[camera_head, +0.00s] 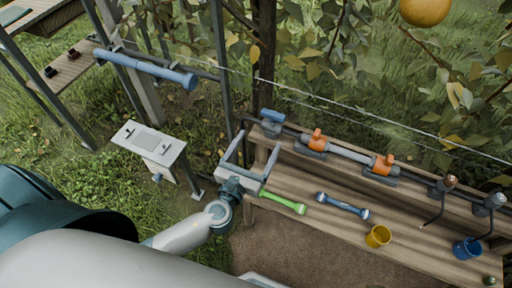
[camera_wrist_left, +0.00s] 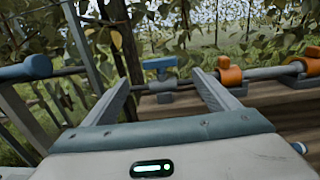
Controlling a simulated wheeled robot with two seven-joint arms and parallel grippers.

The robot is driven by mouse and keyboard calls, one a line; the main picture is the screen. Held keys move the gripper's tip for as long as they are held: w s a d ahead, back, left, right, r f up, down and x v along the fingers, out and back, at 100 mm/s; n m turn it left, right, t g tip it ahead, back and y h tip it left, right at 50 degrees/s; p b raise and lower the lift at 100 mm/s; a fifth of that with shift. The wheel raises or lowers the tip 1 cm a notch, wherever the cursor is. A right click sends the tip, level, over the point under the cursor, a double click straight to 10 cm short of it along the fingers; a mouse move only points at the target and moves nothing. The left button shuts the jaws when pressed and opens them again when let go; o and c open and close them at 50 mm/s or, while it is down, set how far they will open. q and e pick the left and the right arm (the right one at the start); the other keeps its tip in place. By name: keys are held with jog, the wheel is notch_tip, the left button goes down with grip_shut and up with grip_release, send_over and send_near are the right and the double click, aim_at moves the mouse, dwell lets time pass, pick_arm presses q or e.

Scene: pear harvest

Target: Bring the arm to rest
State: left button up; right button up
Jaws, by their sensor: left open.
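My left arm (camera_head: 185,235) comes in from the lower left in the head view. Its gripper (camera_head: 256,150) is open and empty, its two fingers apart and pointing up toward the bench's back edge. In the left wrist view the open fingers (camera_wrist_left: 165,97) stand on either side of a blue-handled valve (camera_wrist_left: 160,70), which lies beyond them. That valve also shows in the head view (camera_head: 272,120). I cannot tell the exact gap between the fingers and the valve. My right gripper is not in view.
A wooden bench (camera_head: 330,212) carries a green tool (camera_head: 283,202), a blue tool (camera_head: 343,206), a yellow cup (camera_head: 378,236) and a blue cup (camera_head: 467,248). Orange-handled valves (camera_head: 318,141) sit on a pipe behind. A pear (camera_head: 425,11) hangs upper right.

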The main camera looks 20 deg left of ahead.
pick_arm(q)
jog(key=shift+s, duration=0.3)
dwell(0.4)
jog(key=s+a+f+n+g, duration=0.1)
jog(key=s+f+n+g, duration=0.45)
jog(key=f, duration=0.85)
jog(key=s+f+n+g, duration=0.2)
jog(key=f+n, duration=0.7)
jog(key=f, duration=0.6)
jog(key=s+d+f+n+g, duration=0.1)
jog(key=s+f+n+g, duration=0.1)
jog(key=s+f+n, duration=0.7)
jog(key=s+d+f+n+g+h, duration=0.1)
jog(key=s+f+n+g, duration=0.1)
jog(key=s+f+n, duration=0.7)
jog(key=shift+s+d+n, duration=0.25)
jog(key=shift+n, duration=0.3)
